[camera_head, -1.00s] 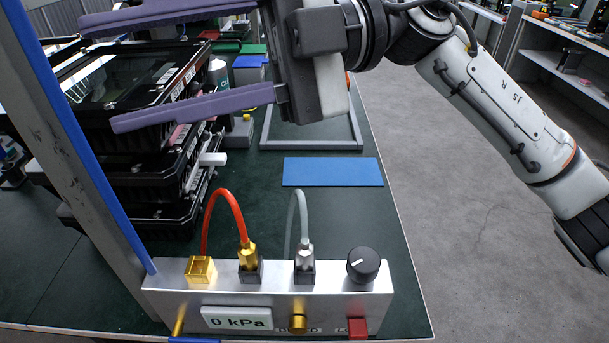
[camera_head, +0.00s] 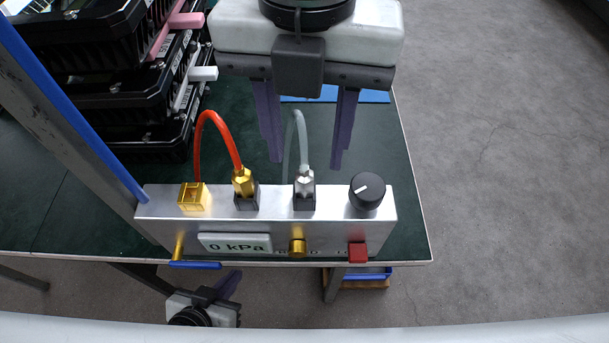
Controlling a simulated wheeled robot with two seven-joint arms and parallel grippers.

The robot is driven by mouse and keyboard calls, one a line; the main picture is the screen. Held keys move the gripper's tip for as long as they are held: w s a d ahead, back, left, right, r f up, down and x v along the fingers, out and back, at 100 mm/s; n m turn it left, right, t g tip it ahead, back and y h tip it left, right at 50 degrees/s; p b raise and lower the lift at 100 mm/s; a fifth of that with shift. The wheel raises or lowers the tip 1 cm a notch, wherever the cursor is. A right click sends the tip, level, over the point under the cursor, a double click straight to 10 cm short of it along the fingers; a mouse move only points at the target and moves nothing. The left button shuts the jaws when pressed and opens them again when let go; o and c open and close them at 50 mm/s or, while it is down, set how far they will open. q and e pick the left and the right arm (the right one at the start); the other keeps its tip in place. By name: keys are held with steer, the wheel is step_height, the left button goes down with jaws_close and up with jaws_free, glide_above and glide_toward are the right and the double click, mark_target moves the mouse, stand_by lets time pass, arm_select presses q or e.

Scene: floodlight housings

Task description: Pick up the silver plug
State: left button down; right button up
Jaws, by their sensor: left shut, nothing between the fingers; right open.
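The silver plug (camera_head: 304,183) stands upright in a dark socket on top of a silver box (camera_head: 270,228), with a grey hose (camera_head: 302,130) arching up from it. My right gripper (camera_head: 305,162) points down with its purple fingers open, and the plug's hose shows between them in the picture. The fingertips look just above and behind the plug, apart from it; I cannot tell the exact depth. My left gripper (camera_head: 230,283) is shut and empty, below the table's front edge.
A gold plug (camera_head: 243,182) with a red hose stands left of the silver plug, and a black knob (camera_head: 367,191) right of it. A gold block (camera_head: 193,197) is at the box's left. Black housings (camera_head: 130,90) are stacked behind left, near a blue-edged post (camera_head: 75,115).

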mark_target(305, 167)
steer(key=f, duration=0.4)
steer(key=shift+s+f, duration=0.3)
steer(key=shift+f, duration=0.1)
jaws_close()
